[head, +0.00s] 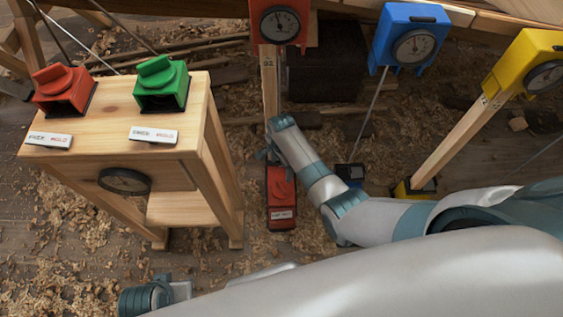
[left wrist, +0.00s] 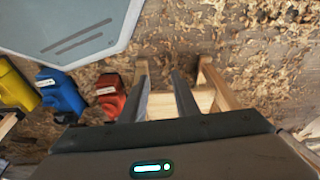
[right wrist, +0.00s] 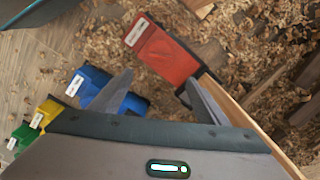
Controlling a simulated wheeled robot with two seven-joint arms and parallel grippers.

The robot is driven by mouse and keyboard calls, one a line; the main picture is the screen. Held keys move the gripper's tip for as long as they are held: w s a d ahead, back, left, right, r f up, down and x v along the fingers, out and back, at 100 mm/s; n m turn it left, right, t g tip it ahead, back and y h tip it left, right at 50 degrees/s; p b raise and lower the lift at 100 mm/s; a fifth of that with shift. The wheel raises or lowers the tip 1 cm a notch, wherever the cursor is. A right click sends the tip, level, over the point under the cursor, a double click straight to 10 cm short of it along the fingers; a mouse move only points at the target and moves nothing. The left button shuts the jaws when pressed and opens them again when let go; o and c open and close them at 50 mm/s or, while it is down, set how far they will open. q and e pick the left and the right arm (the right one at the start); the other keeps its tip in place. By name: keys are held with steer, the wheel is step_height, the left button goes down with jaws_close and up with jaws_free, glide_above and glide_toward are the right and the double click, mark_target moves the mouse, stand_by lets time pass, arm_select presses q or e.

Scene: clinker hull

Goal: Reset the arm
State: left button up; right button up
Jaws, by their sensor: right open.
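The task line names no object. My right gripper (head: 270,155) is low near the foot of a red gauge post, just behind a red box (head: 281,200) on the floor. In the right wrist view its fingers (right wrist: 160,88) are apart and empty. The red box (right wrist: 165,52) lies beyond the fingertips, close to the right finger; I cannot tell whether they touch. My left gripper's fingers (left wrist: 163,88) are apart with nothing held, above the floor and a wooden stand (left wrist: 218,92). In the head view part of my left arm shows at the bottom left; its fingers are not clear there.
A wooden stand (head: 187,140) at left carries a red switch box (head: 62,92) and a green one (head: 161,84). Red (head: 279,22), blue (head: 411,36) and yellow (head: 522,62) gauges stand at the back. Shavings cover the floor.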

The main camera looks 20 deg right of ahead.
arm_select(q)
steer(key=shift+w+f, duration=0.1)
steer(key=shift+f, duration=0.15)
arm_select(e)
steer(key=shift+r, duration=0.4)
arm_select(q)
step_height(320, 180, down, 15)
steer(key=w+d+t+p, duration=0.1)
steer(key=d+t+p, duration=0.1)
steer(key=p, duration=0.8)
steer(key=shift+w+d+h, duration=0.2)
steer(key=shift+h, duration=0.2)
arm_select(e)
steer(key=s+d+f+n+t, duration=0.1)
steer(key=s+f+n+t, duration=0.1)
steer(key=s+n, duration=0.6)
steer(key=s+d+f+n+t+y, duration=0.1)
steer(key=s+f+n+t, duration=0.2)
steer(key=s+n, duration=0.6)
steer(key=s, duration=1.2)
steer(key=shift+s+d+f, duration=0.15)
steer(key=shift+s+f, duration=0.05)
steer(key=shift+s, duration=0.1)
